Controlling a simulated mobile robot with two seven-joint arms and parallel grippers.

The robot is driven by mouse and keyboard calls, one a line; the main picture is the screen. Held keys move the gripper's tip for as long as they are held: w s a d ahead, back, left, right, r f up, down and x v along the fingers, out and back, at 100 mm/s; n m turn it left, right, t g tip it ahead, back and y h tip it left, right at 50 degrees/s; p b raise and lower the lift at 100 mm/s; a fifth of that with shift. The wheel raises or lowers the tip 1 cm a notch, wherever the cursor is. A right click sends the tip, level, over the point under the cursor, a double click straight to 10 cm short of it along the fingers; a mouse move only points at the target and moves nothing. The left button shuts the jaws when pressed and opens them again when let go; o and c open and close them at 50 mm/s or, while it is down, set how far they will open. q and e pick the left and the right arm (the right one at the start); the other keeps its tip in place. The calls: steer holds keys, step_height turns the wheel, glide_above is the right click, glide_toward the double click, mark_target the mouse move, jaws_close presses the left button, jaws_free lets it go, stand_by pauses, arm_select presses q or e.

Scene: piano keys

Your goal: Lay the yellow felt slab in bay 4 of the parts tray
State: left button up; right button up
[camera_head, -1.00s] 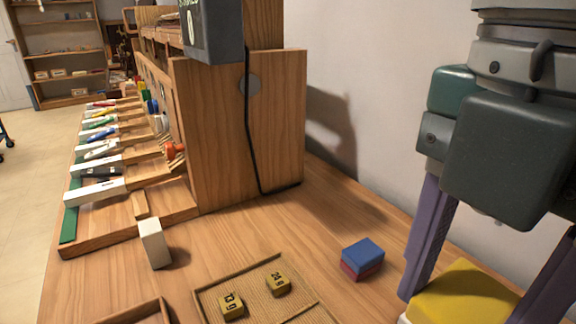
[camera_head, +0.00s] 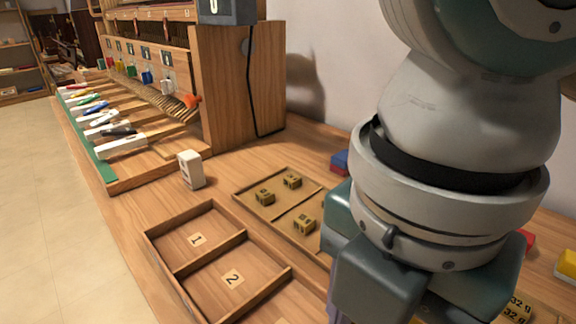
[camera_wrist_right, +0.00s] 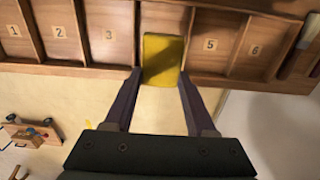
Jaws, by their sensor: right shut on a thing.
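The parts tray (camera_head: 212,252) shows bays 1 and 2 in the head view; my right arm hides the rest. In the right wrist view the tray (camera_wrist_right: 60,69) shows bays labelled 1, 2, 3, 5 and 6. The yellow felt slab (camera_wrist_right: 162,58) is between the fingers of my right gripper (camera_wrist_right: 161,73), which is shut on it. The slab appears over the bay between 3 and 5, covering any label and overlapping the tray's near rim. Its height above the tray is unclear. My left gripper is out of view.
A small tray (camera_head: 241,203) with several brass weights (camera_head: 292,181) lies behind the parts tray. A white block (camera_head: 190,169) stands near the wooden key model (camera_head: 240,80). A blue block (camera_head: 340,160) and a yellow-topped block (camera_head: 567,264) flank my arm.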

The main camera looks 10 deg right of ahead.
step_height(320, 180, down, 9)
steer(key=shift+r+b, duration=0.2)
steer(key=shift+b, duration=0.65)
steer(key=shift+f+b, duration=0.55)
steer(key=shift+f, duration=1.55)
steer(key=shift+f, duration=0.1)
steer(key=o, duration=1.3)
